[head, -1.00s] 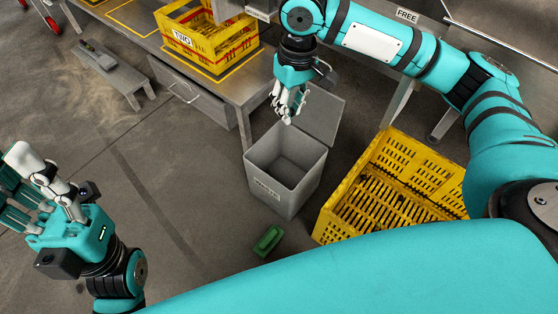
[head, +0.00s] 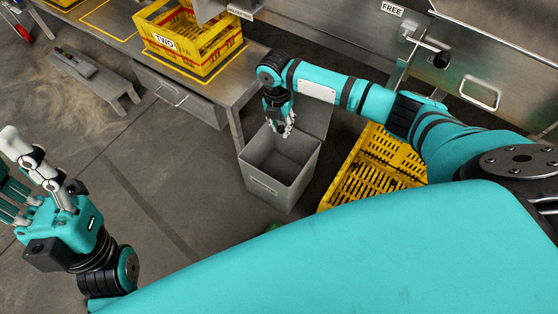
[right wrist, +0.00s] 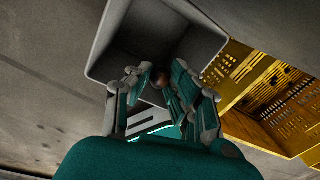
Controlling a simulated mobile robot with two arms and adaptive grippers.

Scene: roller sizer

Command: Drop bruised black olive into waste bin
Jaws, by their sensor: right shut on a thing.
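The grey waste bin (head: 280,165) stands on the floor with its lid raised at the back. My right gripper (head: 287,130) is just over the bin's opening, pointing down. In the right wrist view my right gripper (right wrist: 165,85) is shut on a small dark brownish olive (right wrist: 161,79), with the bin (right wrist: 150,40) opening beyond it. The olive is mostly hidden by the fingers and does not show clearly in the head view. My left gripper (head: 22,180) is at the far left, away from the bin, its fingers spread and nothing seen in them.
A yellow crate (head: 350,190) stands on the floor right of the bin. Another yellow crate (head: 190,65), marked TWO, sits on the metal table. A low grey stool (head: 95,80) stands at the upper left. The floor left of the bin is clear.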

